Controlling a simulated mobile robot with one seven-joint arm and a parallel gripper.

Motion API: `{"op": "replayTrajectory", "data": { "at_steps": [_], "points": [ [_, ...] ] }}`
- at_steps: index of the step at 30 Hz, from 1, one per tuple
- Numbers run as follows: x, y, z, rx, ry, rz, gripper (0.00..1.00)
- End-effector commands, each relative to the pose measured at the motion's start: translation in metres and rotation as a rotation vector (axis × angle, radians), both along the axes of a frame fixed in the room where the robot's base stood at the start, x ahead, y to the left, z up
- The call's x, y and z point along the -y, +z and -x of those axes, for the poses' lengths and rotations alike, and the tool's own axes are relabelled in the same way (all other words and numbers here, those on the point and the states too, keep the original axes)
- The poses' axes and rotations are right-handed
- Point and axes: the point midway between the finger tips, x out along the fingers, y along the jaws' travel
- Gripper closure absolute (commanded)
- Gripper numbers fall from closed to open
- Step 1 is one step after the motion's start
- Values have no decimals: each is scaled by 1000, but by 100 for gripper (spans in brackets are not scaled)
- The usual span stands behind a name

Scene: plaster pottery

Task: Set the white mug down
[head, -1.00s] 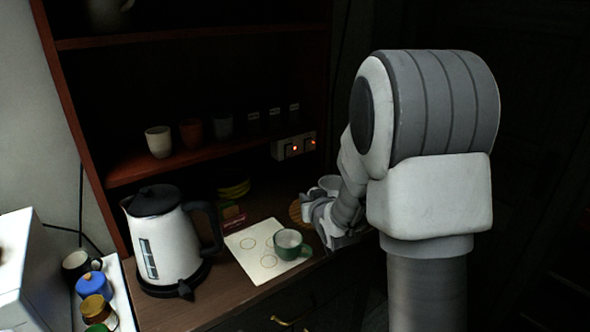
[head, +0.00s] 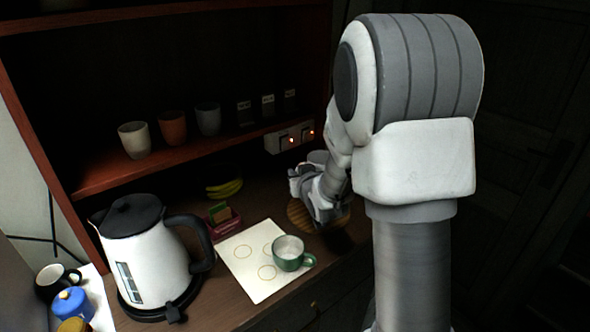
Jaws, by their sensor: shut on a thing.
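The white mug (head: 318,156) shows only in part, at the far side of my gripper (head: 304,182). My gripper is shut on it; the fingers and wrist hide most of the mug. Mug and gripper are over the back right of the counter, by a round wooden board (head: 299,214). I cannot tell whether the mug's base touches anything. A green mug (head: 288,254), pale inside, stands on a white sheet with ring marks (head: 240,269), in front and to the left of my gripper.
A white kettle (head: 150,255) with a black handle stands at left on the counter. A small pink holder (head: 222,224) and bananas (head: 224,188) are behind the sheet. Several cups, including an orange one (head: 172,128), line the shelf above. Lit switches (head: 290,137) are on the shelf edge.

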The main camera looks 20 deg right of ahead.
Motion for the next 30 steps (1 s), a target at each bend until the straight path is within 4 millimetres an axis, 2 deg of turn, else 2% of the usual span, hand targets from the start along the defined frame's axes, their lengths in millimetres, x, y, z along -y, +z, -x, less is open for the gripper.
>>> {"op": "replayTrajectory", "data": {
  "at_steps": [5,18,24,30],
  "points": [
    [0,-9,0,2,0,1,100],
    [0,-55,0,2,0,1,100],
    [0,-65,0,3,0,1,100],
    [0,-67,0,3,0,1,100]
  ]
}}
